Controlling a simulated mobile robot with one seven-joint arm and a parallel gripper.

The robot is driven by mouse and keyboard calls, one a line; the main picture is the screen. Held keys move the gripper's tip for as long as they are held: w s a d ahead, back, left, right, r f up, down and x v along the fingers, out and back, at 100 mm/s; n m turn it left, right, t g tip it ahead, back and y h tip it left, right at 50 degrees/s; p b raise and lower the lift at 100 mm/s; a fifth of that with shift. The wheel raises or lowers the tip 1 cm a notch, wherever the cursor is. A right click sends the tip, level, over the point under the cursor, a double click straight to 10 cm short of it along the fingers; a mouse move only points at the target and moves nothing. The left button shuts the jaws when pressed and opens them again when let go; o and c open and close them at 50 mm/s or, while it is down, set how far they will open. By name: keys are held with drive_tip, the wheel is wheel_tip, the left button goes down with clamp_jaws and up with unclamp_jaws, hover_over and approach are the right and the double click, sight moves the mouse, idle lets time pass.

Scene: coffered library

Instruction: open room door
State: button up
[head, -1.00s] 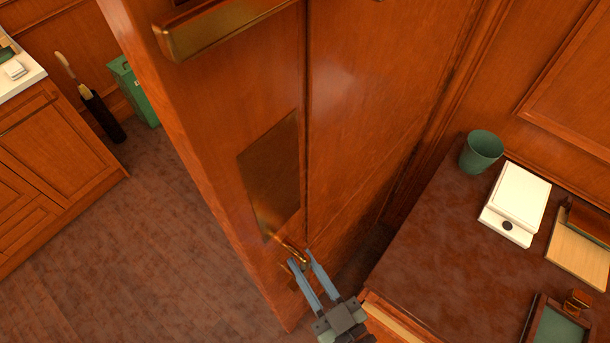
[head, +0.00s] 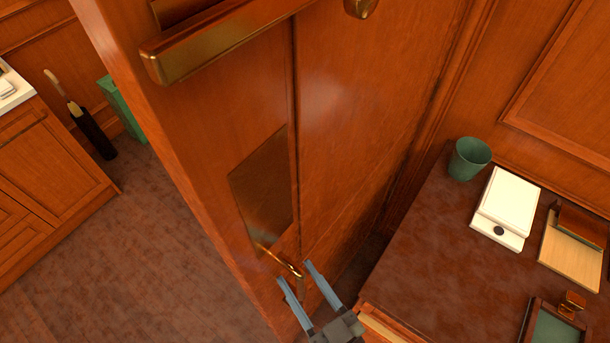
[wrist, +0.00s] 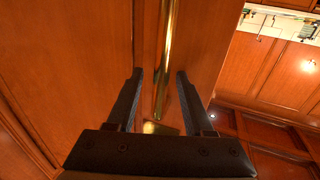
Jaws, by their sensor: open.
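The wooden room door (head: 350,130) stands ajar, with floor showing past its free edge. A brass bar (head: 215,42) crosses its upper part and a brass plate (head: 262,185) sits lower down. A thin brass lever handle (head: 280,262) is below the plate. My gripper (head: 295,272) is open near the handle's end, low on the door. In the wrist view a long brass piece (wrist: 168,60) runs between the spread fingers (wrist: 160,75) and nothing is clamped. Whether a finger touches the handle cannot be told.
Open floor (head: 130,260) lies left of the door.

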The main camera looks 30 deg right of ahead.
drive_tip(key=s+b, duration=0.2)
drive_tip(key=s, duration=1.1)
drive_tip(key=shift+d, duration=0.1)
idle(0.4)
